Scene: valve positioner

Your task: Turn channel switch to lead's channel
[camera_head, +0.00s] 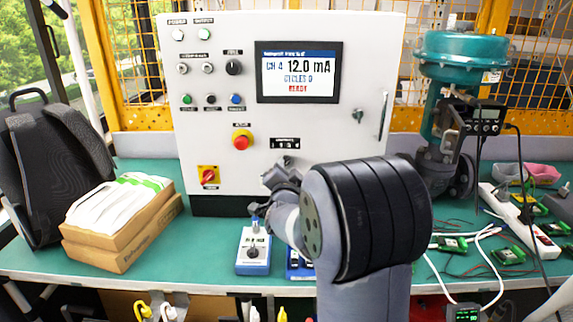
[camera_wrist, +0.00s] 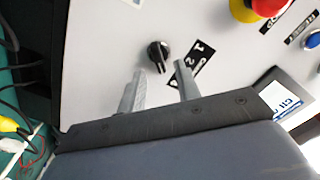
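The channel switch (camera_wrist: 158,54) is a small black rotary knob on the white panel (camera_head: 225,100), beside a black number label (camera_wrist: 190,66). In the wrist view the knob lies just ahead of and between the two fingertips. My gripper (camera_wrist: 160,72) is open, its fingers apart, with no clear contact with the knob. In the head view my gripper (camera_head: 282,175) is at the panel below the label (camera_head: 285,143), and my arm hides the knob. The panel screen (camera_head: 298,72) reads "CH 4" and "12.0 mA". I cannot tell which channel the lead is on.
A red emergency button (camera_head: 241,140) and a red rotary switch (camera_head: 208,176) sit left on the panel. A blue-white handheld device (camera_head: 254,255) stands on the green bench (camera_head: 200,250). A teal valve (camera_head: 460,60) with cables, a power strip and circuit boards occupies the right.

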